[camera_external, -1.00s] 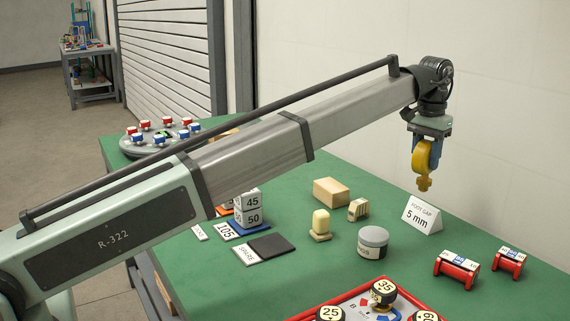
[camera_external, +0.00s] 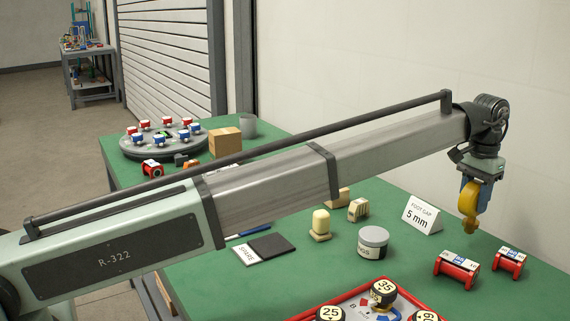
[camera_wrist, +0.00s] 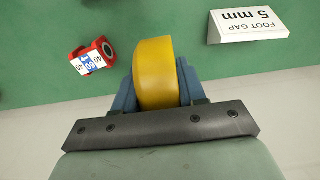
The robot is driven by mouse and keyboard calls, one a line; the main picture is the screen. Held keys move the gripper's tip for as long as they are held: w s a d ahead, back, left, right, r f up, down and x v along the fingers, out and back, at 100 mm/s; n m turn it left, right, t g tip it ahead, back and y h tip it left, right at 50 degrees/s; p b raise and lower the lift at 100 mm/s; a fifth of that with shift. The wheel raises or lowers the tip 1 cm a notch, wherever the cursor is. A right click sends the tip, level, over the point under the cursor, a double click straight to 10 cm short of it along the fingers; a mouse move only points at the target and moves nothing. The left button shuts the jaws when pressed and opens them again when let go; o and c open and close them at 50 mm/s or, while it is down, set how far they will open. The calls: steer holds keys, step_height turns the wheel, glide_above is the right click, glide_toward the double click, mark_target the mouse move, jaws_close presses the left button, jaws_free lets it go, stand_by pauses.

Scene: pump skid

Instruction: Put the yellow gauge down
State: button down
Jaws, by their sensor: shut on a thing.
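The yellow gauge (camera_external: 468,204) is held in my gripper (camera_external: 473,190), which is shut on it. The gauge hangs above the green table, right of the "FOOT GAP 5 mm" card and above and behind the red-framed blocks. In the wrist view the yellow gauge (camera_wrist: 154,72) sits between the blue fingers of my gripper (camera_wrist: 157,92). Its lower end is hidden in the wrist view. In the external view it looks clear of the table, though the exact height is hard to tell.
The white "FOOT GAP 5 mm" card (camera_external: 422,214) stands close by; it also shows in the wrist view (camera_wrist: 247,25). Two red-framed blocks (camera_external: 456,269) (camera_external: 509,261) stand in front. A grey jar (camera_external: 373,242) is further left. Bare green table (camera_wrist: 40,60) lies around the gauge.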

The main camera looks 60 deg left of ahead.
mark_target(471, 213)
steer(key=shift+f, duration=2)
steer(key=shift+f, duration=0.2)
steer(key=c, duration=0.6)
jaws_free()
steer(key=shift+c, duration=0.2)
step_height(471, 213, up, 12)
steer(key=shift+r, duration=0.2)
